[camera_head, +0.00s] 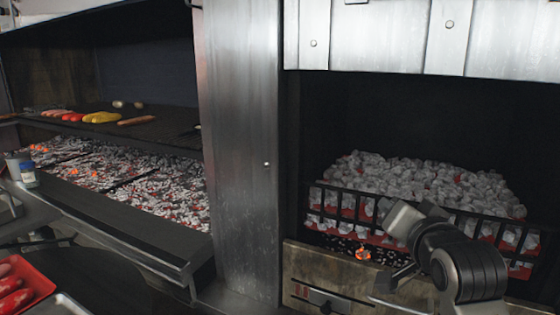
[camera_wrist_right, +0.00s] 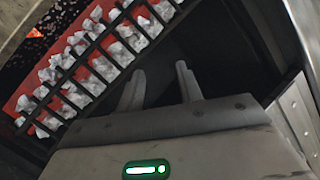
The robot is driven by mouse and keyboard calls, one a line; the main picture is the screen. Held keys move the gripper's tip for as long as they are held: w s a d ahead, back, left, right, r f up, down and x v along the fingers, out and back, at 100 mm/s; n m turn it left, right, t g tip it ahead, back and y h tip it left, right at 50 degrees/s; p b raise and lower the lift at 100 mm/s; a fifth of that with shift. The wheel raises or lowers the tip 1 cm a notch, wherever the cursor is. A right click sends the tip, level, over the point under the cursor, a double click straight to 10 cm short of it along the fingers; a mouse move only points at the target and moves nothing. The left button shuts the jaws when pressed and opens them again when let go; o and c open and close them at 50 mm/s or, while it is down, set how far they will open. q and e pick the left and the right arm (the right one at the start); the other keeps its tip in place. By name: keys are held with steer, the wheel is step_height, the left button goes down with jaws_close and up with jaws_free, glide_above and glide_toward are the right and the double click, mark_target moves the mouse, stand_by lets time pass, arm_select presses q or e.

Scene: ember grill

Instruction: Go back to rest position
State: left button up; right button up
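My right arm (camera_head: 468,268) reaches in at the lower right, in front of the ember basket in the right-hand firebox. My right gripper (camera_wrist_right: 160,88) shows in the right wrist view with its two fingers apart and nothing seen between them. The barred basket (camera_wrist_right: 93,68) is close beside the fingers, on the left of that view; I cannot tell whether they touch it. In the head view the basket (camera_head: 345,204) holds grey-white coals with red glow, and my arm hides part of its front. My left gripper is not in view.
A steel pillar (camera_head: 240,150) separates the firebox from the grill on the left. Peppers and sausages lie on the grill's dark plate (camera_head: 165,128), above a bed of embers (camera_head: 150,195). A red tray (camera_head: 38,282) with red food stands at the lower left.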

steer(key=s+a+f+n+g+y, duration=0.1)
steer(key=s+a+f+n+g, duration=0.15)
steer(key=f, duration=1.15)
steer(key=s+a+f+n+g+y, duration=0.2)
steer(key=s+f+n, duration=0.4)
steer(key=s+f, duration=1.5)
steer(key=shift+s+a+f+n+g, duration=0.2)
steer(key=shift+a+f+n+g, duration=0.2)
steer(key=shift+a, duration=0.3)
